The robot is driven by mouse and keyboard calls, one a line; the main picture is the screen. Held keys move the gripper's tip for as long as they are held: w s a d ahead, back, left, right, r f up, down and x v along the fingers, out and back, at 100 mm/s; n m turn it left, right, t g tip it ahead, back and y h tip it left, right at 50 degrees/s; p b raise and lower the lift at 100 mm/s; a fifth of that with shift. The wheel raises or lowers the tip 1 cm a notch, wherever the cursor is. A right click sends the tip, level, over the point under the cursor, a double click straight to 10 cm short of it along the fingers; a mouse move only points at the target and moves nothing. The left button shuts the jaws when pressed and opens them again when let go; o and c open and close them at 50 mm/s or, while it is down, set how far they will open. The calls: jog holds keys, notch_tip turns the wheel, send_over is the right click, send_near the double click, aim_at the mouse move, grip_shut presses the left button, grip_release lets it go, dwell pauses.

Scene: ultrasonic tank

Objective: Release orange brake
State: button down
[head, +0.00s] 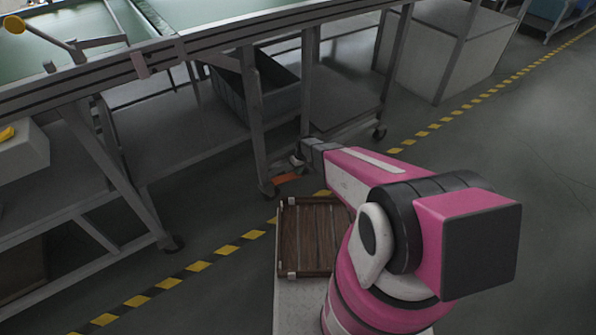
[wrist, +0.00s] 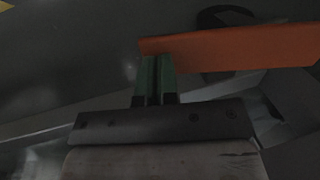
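The orange brake (head: 286,179) is a small flat lever low by a caster of the metal bench frame in the head view. In the wrist view the orange brake (wrist: 235,48) reaches from the upper middle to the right edge. My gripper (wrist: 156,58) has two green fingers side by side, closed together with only a thin dark line between them. Their tips meet the lower left edge of the orange brake in the picture. I cannot tell whether they touch it. In the head view my gripper (head: 298,160) is small and partly hidden by my arm.
The caster (head: 268,189) stands under a bench leg (head: 253,115). A grey bin (head: 232,98) sits on the lower shelf. A brown slatted tray (head: 290,262) lies in front. A yellow-black floor line (head: 225,250) runs past, with open floor to the right.

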jog(key=shift+f, duration=0.15)
jog(key=w+d+r, duration=0.2)
jog(key=d+r, duration=0.1)
jog(key=r, duration=1)
jog(key=shift+r, duration=0.4)
jog(key=s+d+r+m, duration=0.2)
jog(key=s+d+r, duration=0.3)
jog(key=s+r, duration=0.2)
jog(key=s+d+r+m+h, duration=0.1)
jog(key=s+d+r+m, duration=0.1)
jog(key=s+d+r, duration=0.3)
jog(key=s+d+r+m+t, duration=0.1)
jog(key=s+d+r+m, duration=0.1)
jog(key=s+d+r, duration=0.3)
jog(key=s+r, duration=0.4)
jog(key=r, duration=0.3)
jog(key=shift+r+m+h, duration=0.3)
jog(key=shift+m+h, duration=0.1)
